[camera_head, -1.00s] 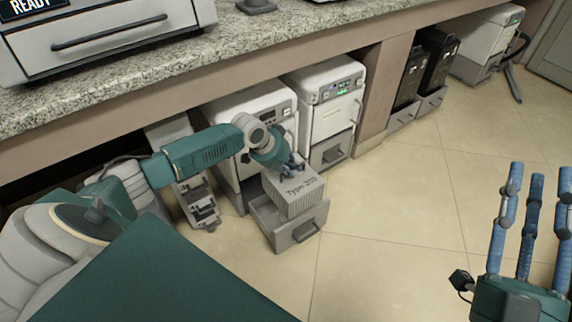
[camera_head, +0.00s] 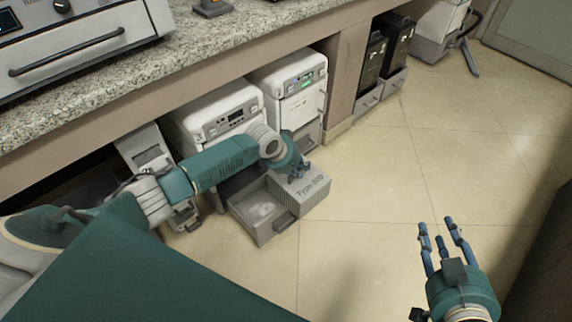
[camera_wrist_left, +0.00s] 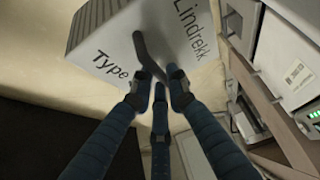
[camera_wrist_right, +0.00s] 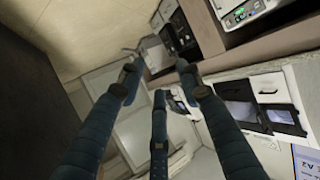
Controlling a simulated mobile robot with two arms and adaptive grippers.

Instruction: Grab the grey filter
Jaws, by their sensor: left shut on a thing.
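The grey filter (camera_head: 312,190) is a ribbed block marked "Type" in the head view; it is beside the open drawer at its right. My left gripper (camera_head: 297,172) is shut on the filter's handle at its top. In the left wrist view the filter (camera_wrist_left: 190,30) shows the words "Type" and "Lindrekk", with the left fingers (camera_wrist_left: 160,85) closed around the dark handle. The open drawer (camera_head: 265,235) of the left machine is empty of the filter. My right gripper (camera_head: 445,240) is open and empty, over the floor at the right.
White machines (camera_head: 290,85) stand under the granite counter (camera_head: 230,45). Dark units (camera_head: 385,60) stand farther right behind a brown post (camera_head: 345,75). The tiled floor (camera_head: 380,180) right of the filter is clear.

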